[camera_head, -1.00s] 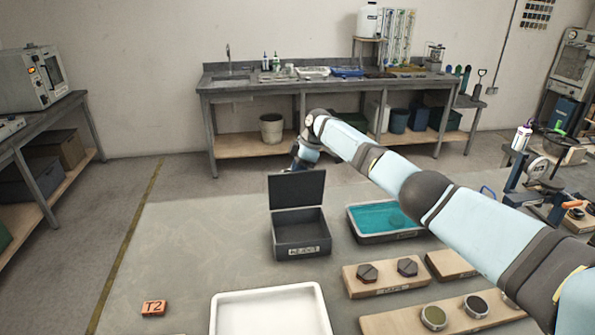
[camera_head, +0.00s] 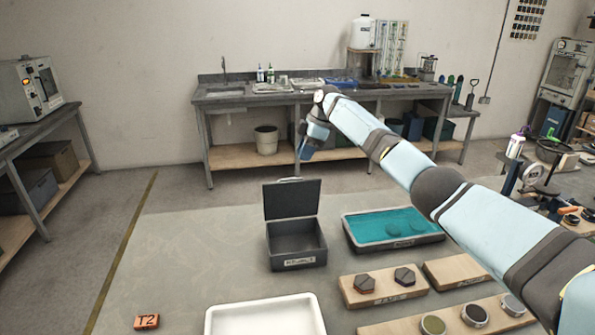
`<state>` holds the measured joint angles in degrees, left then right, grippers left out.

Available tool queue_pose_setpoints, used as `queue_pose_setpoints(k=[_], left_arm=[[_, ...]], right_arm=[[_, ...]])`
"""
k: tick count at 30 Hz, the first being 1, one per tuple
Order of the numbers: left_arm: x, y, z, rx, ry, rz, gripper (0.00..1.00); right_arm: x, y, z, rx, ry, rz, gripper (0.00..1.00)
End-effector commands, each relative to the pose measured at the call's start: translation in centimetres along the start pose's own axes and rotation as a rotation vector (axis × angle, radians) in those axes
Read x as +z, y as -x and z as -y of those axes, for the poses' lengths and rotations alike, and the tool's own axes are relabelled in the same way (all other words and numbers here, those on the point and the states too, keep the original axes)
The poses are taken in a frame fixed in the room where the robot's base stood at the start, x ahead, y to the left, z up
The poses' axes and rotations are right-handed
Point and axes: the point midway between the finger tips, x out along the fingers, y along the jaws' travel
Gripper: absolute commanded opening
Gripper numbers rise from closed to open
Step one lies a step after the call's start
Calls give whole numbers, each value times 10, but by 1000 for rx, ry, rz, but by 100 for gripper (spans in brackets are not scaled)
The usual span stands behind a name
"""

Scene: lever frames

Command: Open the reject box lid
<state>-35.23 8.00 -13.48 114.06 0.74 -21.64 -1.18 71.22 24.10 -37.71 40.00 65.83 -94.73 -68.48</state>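The reject box (camera_head: 297,240) is a dark grey box with a white label on its front, standing on the grey table. Its lid (camera_head: 292,199) stands upright at the back edge, so the box is open and its inside looks empty. My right gripper (camera_head: 304,154) hangs above and behind the box, a little right of the lid and apart from it. Its fingers are too small and dark to tell whether they are open or shut. My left gripper is not in view.
A tray of teal liquid (camera_head: 392,226) stands right of the box. Wooden blocks with dark hexagonal pieces (camera_head: 383,285) and round pieces lie in front right. A white tray (camera_head: 265,318) is at the front, an orange T2 block (camera_head: 147,321) at front left. The table left of the box is clear.

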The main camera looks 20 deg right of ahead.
Motion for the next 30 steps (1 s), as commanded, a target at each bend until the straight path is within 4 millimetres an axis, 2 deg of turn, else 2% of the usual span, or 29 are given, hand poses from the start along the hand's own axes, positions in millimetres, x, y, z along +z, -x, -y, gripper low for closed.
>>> queue_pose_setpoints(k=[3, 9, 25, 28, 30], left_arm=[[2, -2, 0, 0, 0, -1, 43], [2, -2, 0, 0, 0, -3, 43], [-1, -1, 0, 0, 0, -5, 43], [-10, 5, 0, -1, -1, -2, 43], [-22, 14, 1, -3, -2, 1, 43]], right_arm=[[0, 19, 0, 2, 0, 0, 20], [0, 35, 0, 0, -1, 1, 20], [0, 37, 0, -1, 0, 1, 20], [-6, 50, 0, 0, 0, 1, 20], [-12, 66, 0, 0, 0, 1, 20]])
